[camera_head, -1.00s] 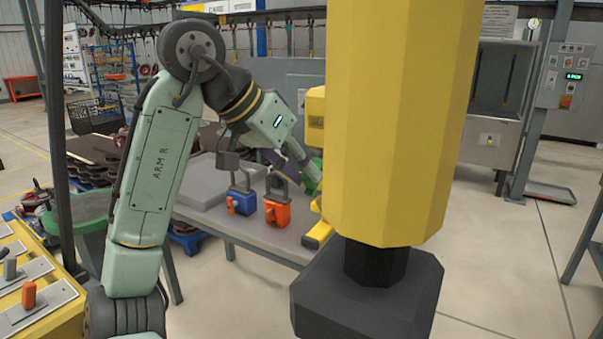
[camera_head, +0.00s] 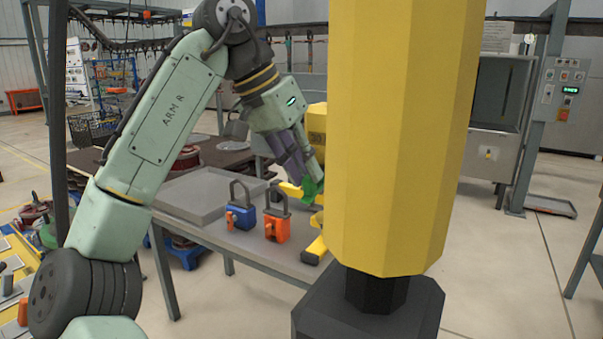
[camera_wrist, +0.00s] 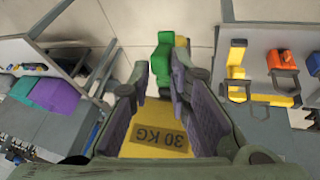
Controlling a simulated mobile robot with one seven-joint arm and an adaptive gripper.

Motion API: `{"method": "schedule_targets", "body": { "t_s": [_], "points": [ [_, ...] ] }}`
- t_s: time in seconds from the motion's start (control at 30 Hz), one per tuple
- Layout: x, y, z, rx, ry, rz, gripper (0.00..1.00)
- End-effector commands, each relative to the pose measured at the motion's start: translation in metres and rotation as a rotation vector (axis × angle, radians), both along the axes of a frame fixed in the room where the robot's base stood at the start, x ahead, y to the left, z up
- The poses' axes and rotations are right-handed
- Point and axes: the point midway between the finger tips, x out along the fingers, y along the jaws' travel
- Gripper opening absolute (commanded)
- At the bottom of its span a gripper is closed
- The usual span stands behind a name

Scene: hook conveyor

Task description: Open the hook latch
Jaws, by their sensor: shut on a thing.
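A yellow hook block (camera_head: 318,120) hangs partly behind the large yellow column; its top, lettered "30 KG" (camera_wrist: 160,137), shows in the wrist view. A yellow hook tip (camera_head: 290,188) sticks out left below it. A green part (camera_head: 311,192), seemingly the hook latch, sits beside the hook tip. My gripper (camera_head: 306,174) reaches down at the block's left side and meets the green part. In the wrist view my gripper (camera_wrist: 161,72) has its purple-padded fingers on either side of the green latch (camera_wrist: 163,58). The exact contact is partly hidden.
A grey table (camera_head: 215,238) below carries a blue padlock (camera_head: 240,217), an orange padlock (camera_head: 277,226) and a grey slab (camera_head: 200,192). Open floor lies to the right.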

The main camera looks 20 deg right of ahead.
Motion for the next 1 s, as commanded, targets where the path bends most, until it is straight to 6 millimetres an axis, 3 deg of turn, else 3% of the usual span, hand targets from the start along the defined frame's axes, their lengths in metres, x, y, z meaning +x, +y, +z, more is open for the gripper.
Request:
{"method": "schedule_targets", "body": {
  "t_s": [1.0],
  "points": [
    [0.006,-0.012,0.025,0.144,0.114,-0.005,0.00]
  ]
}}
